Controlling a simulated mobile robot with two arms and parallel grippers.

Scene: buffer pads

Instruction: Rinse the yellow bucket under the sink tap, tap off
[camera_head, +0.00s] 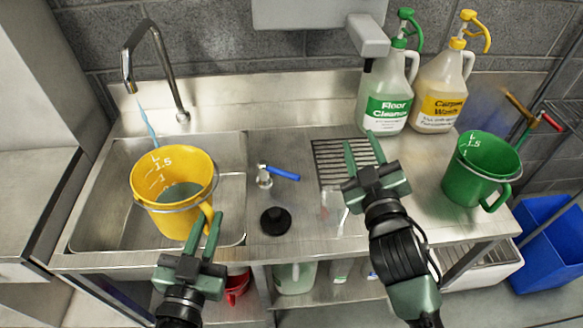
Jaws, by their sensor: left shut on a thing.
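The yellow bucket (172,172), with volume marks inside, is held over the sink basin (110,225). Greyish liquid shows in it. The curved metal tap (165,60) stands at the back of the sink. A thin blue stream of water (147,122) runs from its spout down to the bucket's far rim; I cannot tell whether it all lands inside. A blue-handled lever (280,173) sits right of the basin. My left gripper (212,232) is shut on the bucket's handle at its near right side. My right gripper (362,150) is open and empty above the counter by the drain grate.
A green bucket (470,170) stands on the counter at right. Floor cleaner (388,98) and carpet wash (440,90) pump bottles stand behind. A black plug (275,220) lies on the counter. A dispenser (325,20) hangs above. A blue bin (553,245) is at lower right.

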